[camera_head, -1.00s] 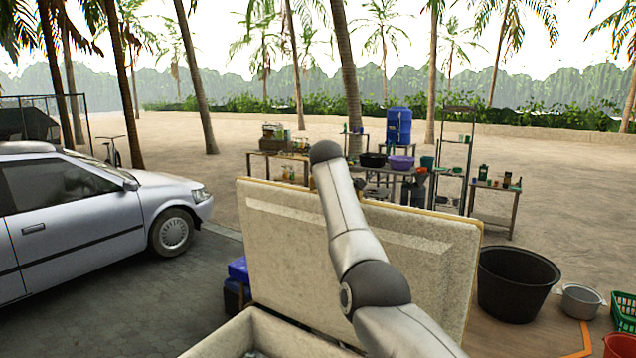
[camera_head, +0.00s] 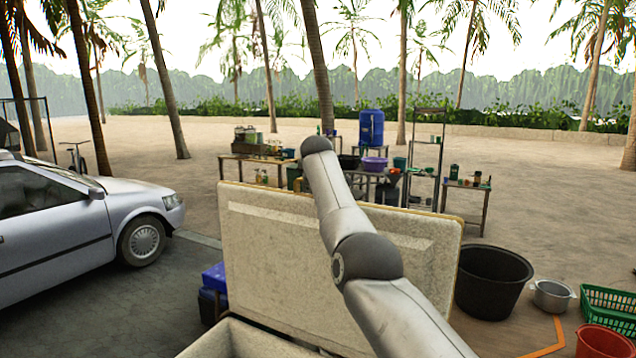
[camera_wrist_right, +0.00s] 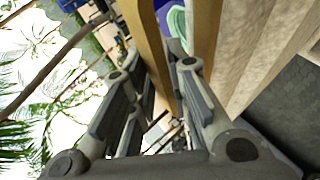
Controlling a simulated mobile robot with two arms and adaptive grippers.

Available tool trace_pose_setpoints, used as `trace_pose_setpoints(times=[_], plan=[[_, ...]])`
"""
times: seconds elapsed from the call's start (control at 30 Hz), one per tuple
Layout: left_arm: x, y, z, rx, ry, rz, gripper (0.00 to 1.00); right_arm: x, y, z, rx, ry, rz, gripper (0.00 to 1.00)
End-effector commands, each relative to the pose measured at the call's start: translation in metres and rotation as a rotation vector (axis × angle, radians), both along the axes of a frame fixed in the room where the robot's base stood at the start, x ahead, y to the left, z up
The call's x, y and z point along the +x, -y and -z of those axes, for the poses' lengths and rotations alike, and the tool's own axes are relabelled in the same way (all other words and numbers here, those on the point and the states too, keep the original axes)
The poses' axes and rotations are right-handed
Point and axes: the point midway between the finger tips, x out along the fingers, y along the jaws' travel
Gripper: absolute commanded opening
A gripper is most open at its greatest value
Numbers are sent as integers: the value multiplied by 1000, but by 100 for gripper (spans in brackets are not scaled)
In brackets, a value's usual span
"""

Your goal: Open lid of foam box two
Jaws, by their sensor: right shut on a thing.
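The foam box lid (camera_head: 250,240) stands raised, close to upright, behind the open foam box (camera_head: 232,341), whose pale rim shows at the bottom of the head view. My right arm reaches across the front of the lid to above its top edge; its gripper is not seen there. In the right wrist view my right gripper (camera_wrist_right: 158,80) has its fingers on either side of a tan edge strip (camera_wrist_right: 150,45), which looks like the lid's rim, and is shut on it. The lid's pale face (camera_wrist_right: 245,50) shows to the right. My left gripper is not in view.
A silver car (camera_head: 80,220) is at left. A blue crate (camera_head: 214,278) sits beside the lid. A black tub (camera_head: 492,283), metal pot (camera_head: 552,296), green basket (camera_head: 608,305) and red bucket (camera_head: 600,342) are at right. Loaded tables stand behind; open sand lies beyond.

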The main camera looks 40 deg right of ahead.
Motion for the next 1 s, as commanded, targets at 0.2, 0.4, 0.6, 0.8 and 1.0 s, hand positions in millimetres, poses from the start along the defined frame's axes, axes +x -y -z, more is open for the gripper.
trace_pose_setpoints(times=[0.2, 0.4, 0.6, 0.8, 1.0], plan=[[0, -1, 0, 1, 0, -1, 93, 0, -1, 3, 3, -5, 0, 37], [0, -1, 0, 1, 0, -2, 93, 0, 0, 2, 2, -4, 0, 39], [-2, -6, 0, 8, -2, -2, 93, 0, -1, 1, 1, -4, 1, 39], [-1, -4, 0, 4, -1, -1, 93, -4, -3, -3, 0, -1, 4, 39], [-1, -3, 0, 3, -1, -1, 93, -12, -11, -10, -1, 0, 3, 39]])
